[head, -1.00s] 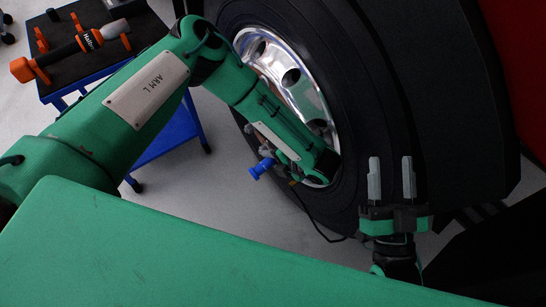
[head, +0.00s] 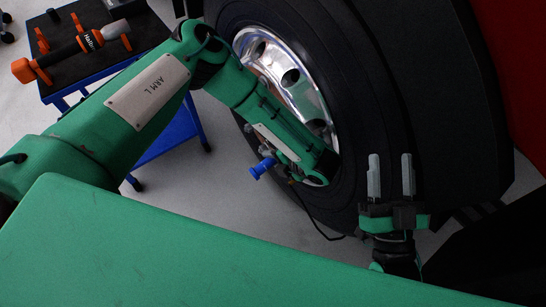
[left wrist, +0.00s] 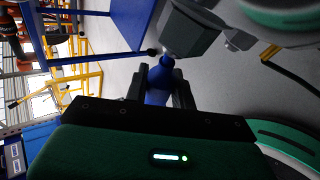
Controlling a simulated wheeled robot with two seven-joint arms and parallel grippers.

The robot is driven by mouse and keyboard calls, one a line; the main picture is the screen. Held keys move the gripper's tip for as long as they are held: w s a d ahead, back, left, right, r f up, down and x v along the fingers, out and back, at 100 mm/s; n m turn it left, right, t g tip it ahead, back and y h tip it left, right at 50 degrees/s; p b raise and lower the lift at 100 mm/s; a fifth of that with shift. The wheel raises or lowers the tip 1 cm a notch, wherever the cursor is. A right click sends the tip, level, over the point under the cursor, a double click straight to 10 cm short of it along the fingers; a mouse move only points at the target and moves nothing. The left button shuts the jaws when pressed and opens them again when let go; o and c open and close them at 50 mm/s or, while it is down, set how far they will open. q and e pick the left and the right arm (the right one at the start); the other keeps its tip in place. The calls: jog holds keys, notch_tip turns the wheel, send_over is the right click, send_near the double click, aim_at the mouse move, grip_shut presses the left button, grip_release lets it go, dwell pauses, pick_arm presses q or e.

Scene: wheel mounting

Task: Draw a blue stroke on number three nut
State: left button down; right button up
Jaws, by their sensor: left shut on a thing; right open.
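The truck wheel has a shiny metal rim (head: 272,58) inside a black tyre (head: 395,110). My left arm crosses in front of the rim, and the number three nut cannot be made out. My left gripper (head: 270,158) is at the rim's lower left and is shut on a blue marker (head: 262,168). The left wrist view shows the blue marker (left wrist: 158,82) between the dark fingers, one end close to a grey blocky part (left wrist: 188,32) I cannot identify. My right gripper (head: 390,178) is open and empty, fingers up, in front of the tyre's lower right.
A blue-framed cart (head: 190,130) with a dark top stands at the upper left. An orange and black tool (head: 75,52) lies on it. A dark cable (head: 315,225) hangs below my left gripper. A red panel (head: 510,60) is at the right.

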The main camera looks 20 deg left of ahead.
aim_at(255, 170)
pick_arm(q)
jog(key=shift+s+d+p, duration=0.2)
jog(key=shift+d+p, duration=0.1)
jog(key=shift+p, duration=0.65)
dwell(0.8)
jog(key=shift+w+a+r+p, duration=0.1)
jog(key=shift+w+a+p, duration=0.1)
jog(key=shift+p, duration=0.4)
dwell(0.4)
jog(key=shift+a+p, duration=0.25)
jog(key=shift+p, duration=0.4)
dwell(0.8)
jog(key=shift+a, duration=0.1)
jog(key=shift+s+a+p, duration=0.5)
jog(key=shift+s+p, duration=0.2)
jog(key=shift+p, duration=0.15)
jog(key=shift+s+a+p, duration=0.6)
jog(key=shift+s+p, duration=0.1)
jog(key=shift+s, duration=0.1)
jog(key=shift+s+a+p, duration=0.6)
jog(key=shift+s+p, duration=0.05)
jog(key=shift+s, duration=0.2)
jog(key=shift+a, duration=0.1)
